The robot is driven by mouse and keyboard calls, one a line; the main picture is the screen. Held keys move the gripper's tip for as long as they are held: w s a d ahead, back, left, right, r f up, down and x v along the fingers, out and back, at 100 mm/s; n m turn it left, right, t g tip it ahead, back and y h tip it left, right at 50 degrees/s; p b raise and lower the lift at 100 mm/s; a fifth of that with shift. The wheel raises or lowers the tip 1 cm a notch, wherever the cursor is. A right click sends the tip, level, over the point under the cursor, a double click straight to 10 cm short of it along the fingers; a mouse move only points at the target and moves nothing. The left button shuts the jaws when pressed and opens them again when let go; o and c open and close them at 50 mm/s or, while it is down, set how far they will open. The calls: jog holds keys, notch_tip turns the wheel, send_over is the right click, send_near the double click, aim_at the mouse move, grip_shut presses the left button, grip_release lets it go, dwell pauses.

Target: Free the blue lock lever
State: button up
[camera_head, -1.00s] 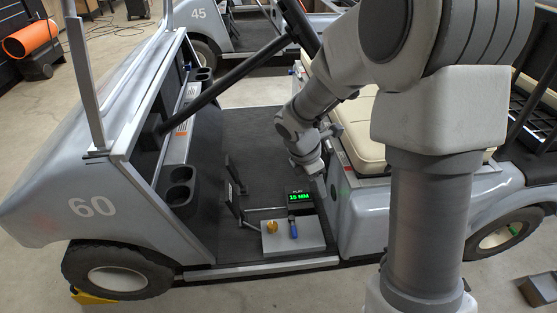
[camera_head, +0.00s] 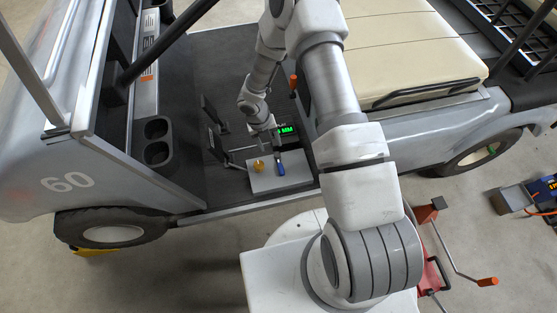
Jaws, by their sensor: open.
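The blue lock lever (camera_head: 280,164) stands on a light grey box (camera_head: 285,183) on the cart's floor. A round brass-coloured knob (camera_head: 258,166) is just left of the lever on the same box. A small display with green digits (camera_head: 286,130) sits behind the lever, partly covered by my arm. My gripper (camera_head: 266,140) is low over the floor, just behind the box and left of the display. It is open and appears apart from the lever. Its fingertips are too small to make out clearly.
Pedals (camera_head: 212,130) and a thin metal rod stand left of my gripper. The cream seat (camera_head: 410,45) rises to the right. A dash with cup holders (camera_head: 156,140) is at left. A red jack with an orange-handled crank (camera_head: 436,270) lies on the floor at right.

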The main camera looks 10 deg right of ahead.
aim_at(280, 166)
jog(key=d+f+b, duration=0.1)
jog(key=f, duration=0.4)
jog(key=d+f+b, duration=0.1)
jog(key=f+b, duration=0.1)
jog(key=f, duration=0.4)
jog(key=d+f+b, duration=0.1)
jog(key=f, duration=0.4)
jog(key=shift+d+f+b, duration=0.2)
jog(key=shift+b, duration=0.2)
grip_shut()
dwell(0.5)
